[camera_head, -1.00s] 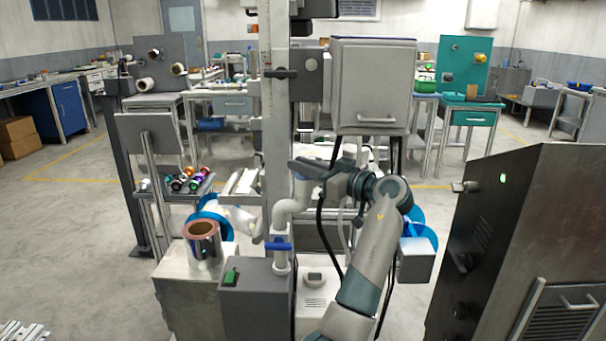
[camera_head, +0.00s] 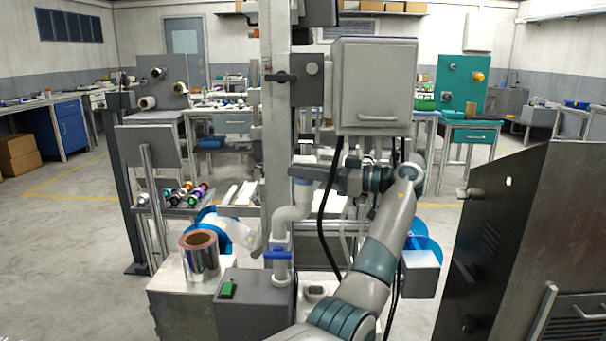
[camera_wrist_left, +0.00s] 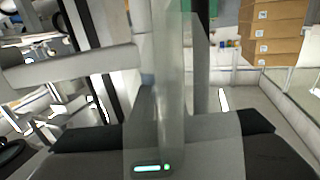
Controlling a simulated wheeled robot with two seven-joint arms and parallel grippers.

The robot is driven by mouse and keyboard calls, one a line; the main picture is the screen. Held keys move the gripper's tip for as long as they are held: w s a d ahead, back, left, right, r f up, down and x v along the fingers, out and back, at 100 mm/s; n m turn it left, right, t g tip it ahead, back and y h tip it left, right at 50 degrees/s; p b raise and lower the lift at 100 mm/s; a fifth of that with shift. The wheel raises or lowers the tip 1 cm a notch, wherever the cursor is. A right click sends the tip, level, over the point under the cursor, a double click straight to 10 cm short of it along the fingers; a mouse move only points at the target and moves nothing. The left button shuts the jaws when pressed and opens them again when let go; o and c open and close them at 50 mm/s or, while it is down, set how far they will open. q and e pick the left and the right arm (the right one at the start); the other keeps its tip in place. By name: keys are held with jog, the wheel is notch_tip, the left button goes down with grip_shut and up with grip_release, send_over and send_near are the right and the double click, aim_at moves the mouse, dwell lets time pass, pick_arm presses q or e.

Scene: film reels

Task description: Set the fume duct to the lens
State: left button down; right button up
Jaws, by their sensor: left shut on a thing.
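The fume duct seems to be the pale bent pipe (camera_head: 291,213) in front of the tall post in the head view. It rises from a blue valve and ends in a wider grey mouth. My left gripper (camera_head: 326,176) is at this upper end, shut, apparently on the duct's mouth; the fingertips are too small to make out. In the left wrist view a blurred grey upright shape (camera_wrist_left: 175,75) fills the middle, and I cannot tell which part it is. I cannot pick out the lens clearly. My right gripper is not in view.
A grey box (camera_head: 374,88) hangs on the post, above and right of my left gripper. A film reel (camera_head: 201,256) stands on the left cabinet. Black cables (camera_head: 325,230) hang close to my arm. A dark cabinet (camera_head: 530,230) stands at the right. Open floor lies at the left.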

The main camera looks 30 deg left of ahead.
pick_arm(q)
jog(key=shift+r, duration=0.2)
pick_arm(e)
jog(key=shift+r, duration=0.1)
pick_arm(q)
jog(key=c, duration=1.8)
grip_release()
jog(key=shift+f, duration=0.1)
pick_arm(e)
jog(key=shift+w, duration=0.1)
pick_arm(q)
jog(key=shift+o, duration=0.2)
jog(key=v, duration=1.7)
jog(key=shift+b, duration=0.35)
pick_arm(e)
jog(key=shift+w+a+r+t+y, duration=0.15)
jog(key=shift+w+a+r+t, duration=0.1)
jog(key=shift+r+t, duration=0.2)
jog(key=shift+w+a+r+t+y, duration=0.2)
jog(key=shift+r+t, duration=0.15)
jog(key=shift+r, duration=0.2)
pick_arm(q)
jog(key=shift+w+d, duration=0.15)
jog(key=shift+w, duration=0.05)
